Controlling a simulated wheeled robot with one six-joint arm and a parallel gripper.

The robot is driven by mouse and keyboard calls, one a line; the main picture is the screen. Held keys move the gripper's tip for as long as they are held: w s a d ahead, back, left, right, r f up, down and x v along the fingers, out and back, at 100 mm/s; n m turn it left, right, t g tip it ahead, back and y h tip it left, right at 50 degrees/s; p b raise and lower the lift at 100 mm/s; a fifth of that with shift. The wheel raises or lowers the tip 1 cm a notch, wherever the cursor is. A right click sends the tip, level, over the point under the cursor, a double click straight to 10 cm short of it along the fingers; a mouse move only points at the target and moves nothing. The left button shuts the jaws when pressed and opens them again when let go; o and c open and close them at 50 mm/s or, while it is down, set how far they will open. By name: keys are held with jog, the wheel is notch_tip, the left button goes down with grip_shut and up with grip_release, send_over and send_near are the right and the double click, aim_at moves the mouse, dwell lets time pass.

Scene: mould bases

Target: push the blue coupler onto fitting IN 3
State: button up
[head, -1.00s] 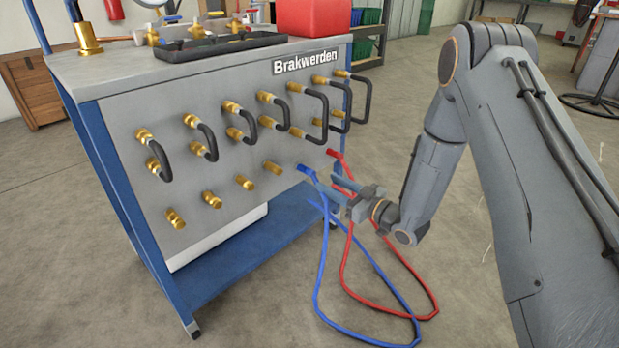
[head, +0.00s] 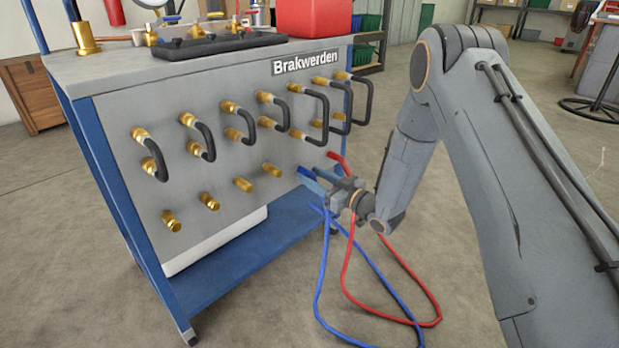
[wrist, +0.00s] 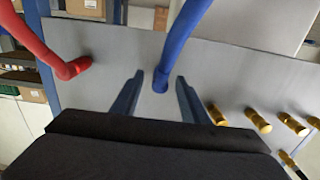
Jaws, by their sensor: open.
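The blue coupler (head: 306,173) is the end of a blue hose at the right of the panel's lower row. In the wrist view the blue coupler (wrist: 161,80) points at the grey panel and sits between my two fingers. My gripper (wrist: 160,88) is open, with a gap showing on each side of the coupler. In the head view my gripper (head: 317,181) reaches the coupler from the right. Several bare brass fittings (head: 243,184) run along the lower row to the left. No fitting labels can be read, so I cannot tell which is IN 3.
A red hose (head: 345,265) ends in a red coupler (wrist: 77,67) at the panel beside the blue one. Both hoses loop to the floor below my gripper. Black looped hoses (head: 207,140) stick out above the lower row.

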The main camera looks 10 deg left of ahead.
aim_at(314, 177)
grip_shut()
jog(key=shift+s+d, duration=0.15)
jog(key=shift+p+v, duration=1.2)
jog(key=shift+v, duration=1.1)
jog(key=shift+d, duration=0.1)
jog(key=shift+p+v, duration=1.4)
jog(key=shift+v, duration=1.55)
